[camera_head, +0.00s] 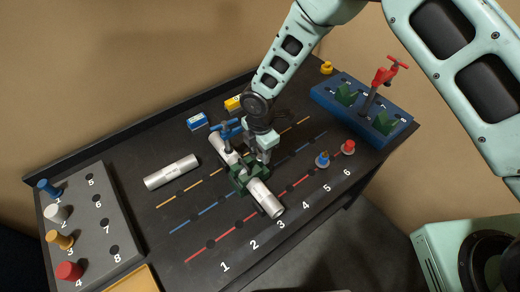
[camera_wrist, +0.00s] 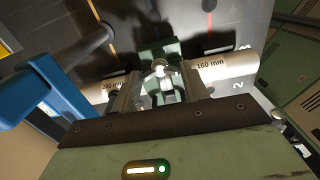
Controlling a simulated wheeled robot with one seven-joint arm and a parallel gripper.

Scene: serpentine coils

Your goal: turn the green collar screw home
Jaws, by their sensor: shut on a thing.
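The green collar (camera_head: 240,181) sits around a pair of white tubes, over the numbered lines on the dark bench. In the wrist view the collar (camera_wrist: 155,50) has a small metallic screw (camera_wrist: 162,72) at its middle, between my fingers. My gripper (camera_head: 262,157) is above the collar, and in the wrist view its fingers (camera_wrist: 160,88) are shut on the screw. The near tube (camera_head: 265,199) carries a "160 mm" label in the wrist view (camera_wrist: 225,68). The screw's depth is hard to tell.
A blue-handled clamp (camera_head: 228,129) stands close beside my gripper, also large at left in the wrist view (camera_wrist: 38,92). A loose white tube (camera_head: 172,172) lies left. A grey peg block (camera_head: 92,225) and a blue rack (camera_head: 350,105) with a red clamp (camera_head: 385,75) flank the bench.

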